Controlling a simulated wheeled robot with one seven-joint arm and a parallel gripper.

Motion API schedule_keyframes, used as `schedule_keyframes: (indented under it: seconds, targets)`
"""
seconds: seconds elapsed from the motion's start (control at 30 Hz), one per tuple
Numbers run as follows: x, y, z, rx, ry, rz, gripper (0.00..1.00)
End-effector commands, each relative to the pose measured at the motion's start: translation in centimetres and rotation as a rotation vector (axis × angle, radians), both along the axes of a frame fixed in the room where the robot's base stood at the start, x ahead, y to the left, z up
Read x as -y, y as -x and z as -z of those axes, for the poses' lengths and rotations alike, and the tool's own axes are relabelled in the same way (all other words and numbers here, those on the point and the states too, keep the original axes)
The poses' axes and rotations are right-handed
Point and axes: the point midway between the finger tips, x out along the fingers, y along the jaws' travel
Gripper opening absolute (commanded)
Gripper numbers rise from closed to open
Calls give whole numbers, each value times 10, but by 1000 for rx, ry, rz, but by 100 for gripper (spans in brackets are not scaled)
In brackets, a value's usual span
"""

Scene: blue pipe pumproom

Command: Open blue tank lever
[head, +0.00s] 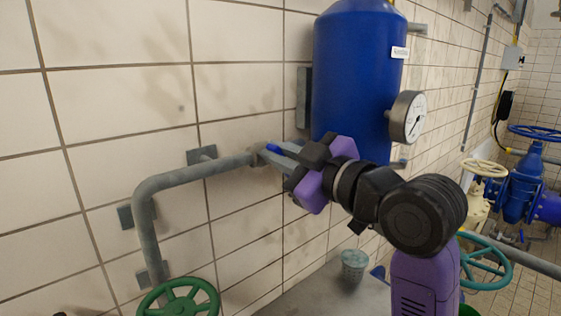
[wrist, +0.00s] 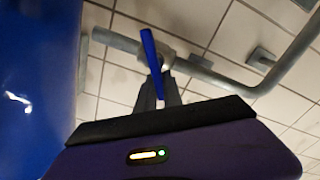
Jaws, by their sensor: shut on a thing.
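The blue tank (head: 352,80) stands against the tiled wall in the head view, with a grey pipe (head: 195,178) running to it from the left. It also fills the left of the wrist view (wrist: 40,70). A small blue lever (head: 273,148) sits on the pipe just left of the tank. In the wrist view the lever (wrist: 150,55) stands out from the pipe toward my gripper. My gripper (head: 277,157) is at the pipe, shut on the lever's near end; its fingers (wrist: 158,92) close around it. My gripper body hides part of the pipe joint.
A round gauge (head: 407,118) sticks out from the tank's right side, close above my arm. A green handwheel (head: 180,298) is at the lower left, and a teal one (head: 482,262) at the lower right. A pale cup-shaped container (head: 354,265) is below my gripper.

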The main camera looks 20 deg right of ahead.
Motion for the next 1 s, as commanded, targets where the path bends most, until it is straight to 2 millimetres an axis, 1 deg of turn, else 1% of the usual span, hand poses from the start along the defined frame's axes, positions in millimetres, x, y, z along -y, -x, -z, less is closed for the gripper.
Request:
schedule_keyframes:
  seconds: [0.03, 0.6, 0.8, 1.0]
  targets:
    - [-1, 1, 5, 14, 45, 1, 0]
    - [-9, 3, 17, 180, 558, 1, 0]
    - [-10, 3, 21, 229, 714, 0, 0]
    - [-11, 4, 24, 267, 833, -1, 0]
